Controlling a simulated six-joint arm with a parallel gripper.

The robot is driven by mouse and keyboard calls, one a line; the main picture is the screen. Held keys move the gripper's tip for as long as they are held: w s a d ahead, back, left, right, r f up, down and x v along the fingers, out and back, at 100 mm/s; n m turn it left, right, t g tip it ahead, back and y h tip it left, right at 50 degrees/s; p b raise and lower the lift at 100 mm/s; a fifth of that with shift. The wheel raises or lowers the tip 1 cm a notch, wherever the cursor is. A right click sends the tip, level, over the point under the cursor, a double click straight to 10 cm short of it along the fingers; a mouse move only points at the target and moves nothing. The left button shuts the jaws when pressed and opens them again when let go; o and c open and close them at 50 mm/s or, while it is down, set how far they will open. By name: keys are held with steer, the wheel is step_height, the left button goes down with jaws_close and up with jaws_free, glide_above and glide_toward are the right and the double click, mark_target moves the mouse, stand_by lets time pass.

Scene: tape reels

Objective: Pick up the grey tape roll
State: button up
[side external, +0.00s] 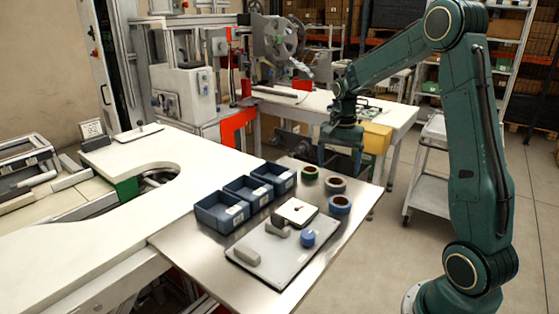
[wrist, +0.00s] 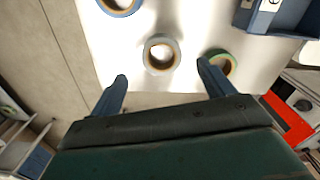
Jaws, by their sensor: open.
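The grey tape roll (side external: 336,190) lies flat on the metal table, between a green-edged roll (side external: 310,172) and a blue roll (side external: 340,208). In the wrist view the grey roll (wrist: 174,66) is a pale ring with a brown core, seen whole just ahead of my fingers. The green-edged roll (wrist: 229,65) is to its right, partly behind a finger, and the blue roll (wrist: 119,11) is at the upper left, cut by the frame. My gripper (side external: 340,160) is open, pointing down, empty, above the far end of the table near the rolls. Its fingertips (wrist: 162,72) are apart.
Three blue bins (side external: 222,214) line the table's left side. A grey tray (side external: 262,267) holds a white pad, a blue round piece and grey blocks. A white bench (side external: 170,200) adjoins on the left. The table's far edge is close to the rolls.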

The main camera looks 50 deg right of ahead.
mark_target(336, 177)
steer(key=shift+w+f, duration=0.1)
steer(key=shift+f, duration=2.4)
steer(key=c, duration=1.1)
steer(key=shift+o, duration=0.2)
steer(key=shift+r, duration=0.15)
step_height(336, 177, up, 20)
